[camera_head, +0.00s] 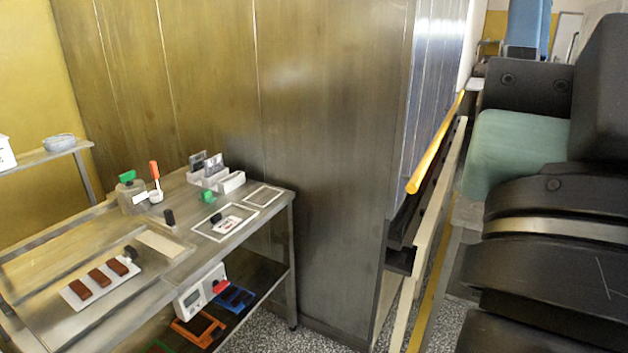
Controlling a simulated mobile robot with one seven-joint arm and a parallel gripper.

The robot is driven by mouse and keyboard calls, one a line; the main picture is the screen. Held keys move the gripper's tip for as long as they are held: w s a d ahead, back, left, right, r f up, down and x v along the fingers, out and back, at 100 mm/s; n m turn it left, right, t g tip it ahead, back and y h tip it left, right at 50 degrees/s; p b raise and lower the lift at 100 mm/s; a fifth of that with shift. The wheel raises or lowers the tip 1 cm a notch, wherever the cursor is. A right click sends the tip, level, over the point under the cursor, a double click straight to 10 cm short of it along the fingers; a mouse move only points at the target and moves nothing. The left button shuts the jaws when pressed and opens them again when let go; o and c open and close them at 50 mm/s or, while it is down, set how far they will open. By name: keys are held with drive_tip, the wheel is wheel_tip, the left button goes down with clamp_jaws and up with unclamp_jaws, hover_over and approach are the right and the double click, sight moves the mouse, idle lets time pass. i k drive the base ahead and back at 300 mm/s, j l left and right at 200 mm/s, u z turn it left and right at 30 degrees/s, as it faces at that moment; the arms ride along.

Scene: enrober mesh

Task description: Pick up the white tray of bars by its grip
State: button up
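The white tray (72,297) lies flat on the metal table at the lower left, inside a framed area. Several brown chocolate bars (101,277) rest on it in a row. A dark grip (130,253) stands at the tray's far right end. My arm fills the right side of the picture as large dark links. My gripper's fingers are not in view, and nothing visible touches the tray.
The metal table (262,222) also bears a jar with a green lid (130,190), an orange-handled tool (155,175) and white card holders (216,180). A white scale (200,290) sits below. A tall metal cabinet (325,130) stands behind; a yellow rail (436,145) runs right of it.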

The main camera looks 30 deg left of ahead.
sight(80, 293)
drive_tip(key=u, duration=1.95)
